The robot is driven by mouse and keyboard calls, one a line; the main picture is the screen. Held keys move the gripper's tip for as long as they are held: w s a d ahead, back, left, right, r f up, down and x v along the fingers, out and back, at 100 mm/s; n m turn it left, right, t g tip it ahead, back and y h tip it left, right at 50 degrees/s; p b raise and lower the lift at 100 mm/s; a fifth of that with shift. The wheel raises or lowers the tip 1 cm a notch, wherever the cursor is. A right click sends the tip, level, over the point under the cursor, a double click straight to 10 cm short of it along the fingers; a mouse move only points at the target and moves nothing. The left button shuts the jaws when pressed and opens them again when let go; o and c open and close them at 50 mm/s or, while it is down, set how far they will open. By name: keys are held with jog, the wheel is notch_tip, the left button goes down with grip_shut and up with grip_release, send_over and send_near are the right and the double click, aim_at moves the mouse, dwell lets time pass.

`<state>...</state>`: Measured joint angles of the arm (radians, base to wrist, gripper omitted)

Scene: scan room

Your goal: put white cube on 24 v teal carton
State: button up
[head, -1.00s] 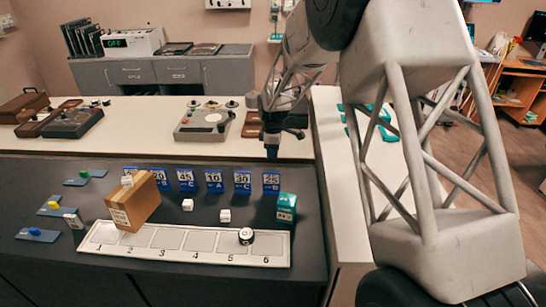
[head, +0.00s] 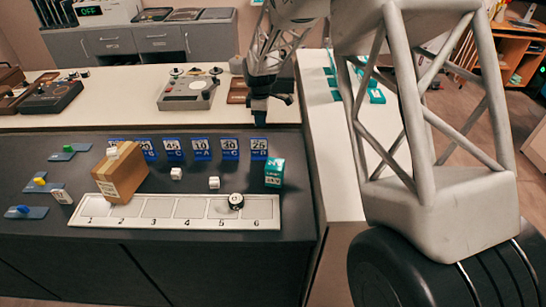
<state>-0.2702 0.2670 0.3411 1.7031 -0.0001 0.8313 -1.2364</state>
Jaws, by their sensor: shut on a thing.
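The teal carton (head: 274,172) with a white label stands at the right end of the dark counter; its print is too small to read. White cubes lie on the counter: one (head: 176,173) left of middle and one (head: 214,182) nearer the carton. A third small white block (head: 112,151) is on top of a brown carton (head: 122,177). My gripper (head: 260,115) points down beyond the teal carton in the picture, above and slightly left of it. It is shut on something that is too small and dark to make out.
Blue number cards (head: 201,149) stand in a row behind the cubes. Coloured-knob plates (head: 25,212) lie at left. A pale bench (head: 130,113) with devices is behind.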

jog(key=s+d+r, duration=0.1)
jog(key=s+d, duration=0.2)
jog(key=s, duration=0.8)
jog(key=s+d+r, duration=0.1)
jog(key=s+d, duration=0.2)
jog(key=s, duration=0.8)
jog(key=s+d+r, duration=0.1)
jog(key=s+d, duration=0.2)
jog(key=s, duration=0.8)
jog(key=shift+s+d+n, duration=0.2)
jog(key=shift+d+n, duration=0.05)
jog(key=shift+n, duration=0.15)
jog(key=shift+w, duration=0.1)
send_over(277, 163)
jog(key=shift+f, duration=0.7)
jog(key=shift+f, duration=1.75)
jog(key=shift+f, duration=0.1)
jog(key=o, duration=0.9)
